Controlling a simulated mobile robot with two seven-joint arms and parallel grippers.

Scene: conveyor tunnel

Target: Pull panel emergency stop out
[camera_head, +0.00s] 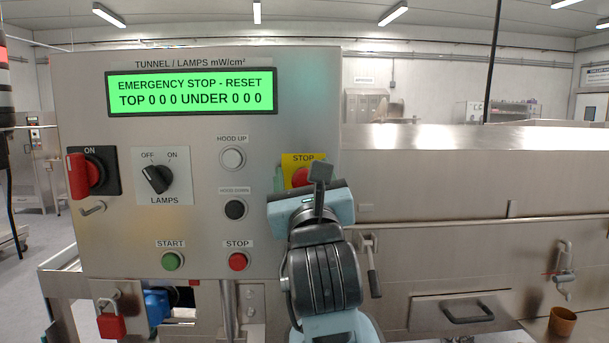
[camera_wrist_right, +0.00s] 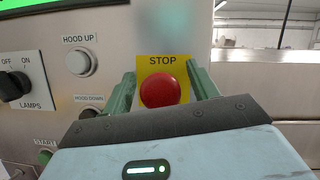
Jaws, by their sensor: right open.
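The panel emergency stop is a red mushroom button on a yellow STOP plate, partly hidden behind my right gripper in the head view (camera_head: 300,176). The emergency stop (camera_wrist_right: 160,91) shows clearly in the right wrist view. My right gripper (camera_wrist_right: 161,90) is open, with one green finger to each side of the red button and the button between them. I cannot tell whether either finger touches it. The display (camera_head: 191,91) on the grey panel (camera_head: 90,230) is lit green and reads "EMERGENCY STOP - RESET". My left gripper is not in view.
The panel also carries a red ON switch (camera_head: 84,175), a LAMPS knob (camera_head: 157,179), a HOOD UP button (camera_head: 232,158), a HOOD DOWN button (camera_head: 235,209), a green START button (camera_head: 172,261) and a red STOP button (camera_head: 238,262). The steel tunnel (camera_head: 430,180) extends to the right.

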